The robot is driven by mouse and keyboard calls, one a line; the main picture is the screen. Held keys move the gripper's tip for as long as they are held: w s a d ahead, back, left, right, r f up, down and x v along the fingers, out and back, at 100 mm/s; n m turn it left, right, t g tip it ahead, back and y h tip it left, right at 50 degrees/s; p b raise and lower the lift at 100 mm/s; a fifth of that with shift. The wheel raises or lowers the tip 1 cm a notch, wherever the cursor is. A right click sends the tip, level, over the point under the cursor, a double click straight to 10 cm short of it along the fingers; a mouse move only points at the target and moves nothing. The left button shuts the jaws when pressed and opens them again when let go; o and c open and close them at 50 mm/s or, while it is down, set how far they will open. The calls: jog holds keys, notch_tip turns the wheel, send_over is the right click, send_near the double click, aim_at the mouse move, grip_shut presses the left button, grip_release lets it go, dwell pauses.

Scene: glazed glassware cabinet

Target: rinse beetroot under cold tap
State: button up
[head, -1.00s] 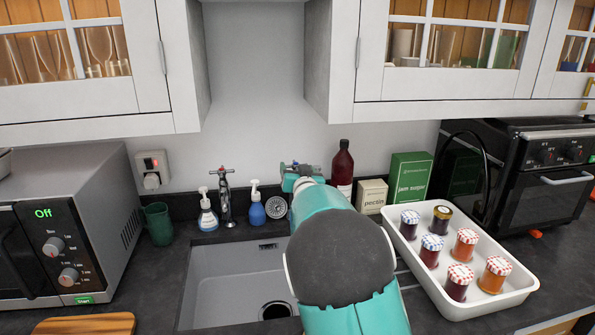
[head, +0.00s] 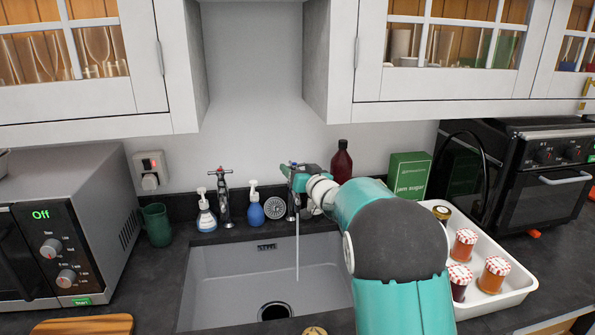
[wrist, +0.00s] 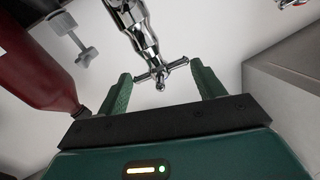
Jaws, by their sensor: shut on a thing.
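My gripper (head: 296,172) is at the top of the right-hand tap (head: 293,205) behind the sink. A thin stream of water (head: 297,255) falls from this tap into the grey sink (head: 225,280). The left-hand tap (head: 225,200) stands apart with no stream visible. I cannot make out a beetroot. A small tan round thing (head: 314,330) is cut off by the bottom edge, and I cannot tell what it is.
Soap bottles (head: 255,212) and a round strainer (head: 275,207) stand behind the sink. A dark red bottle (head: 341,162) is close to my gripper. A white tray (head: 517,300) of jars is on the right, partly behind my arm. A microwave (head: 75,225) is on the left.

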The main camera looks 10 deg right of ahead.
jog(key=shift+f, duration=0.1)
jog(key=o, duration=1)
jog(key=shift+c, duration=0.2)
jog(key=v, duration=1.3)
jog(key=shift+s, duration=0.4)
jog(key=shift+d, duration=0.1)
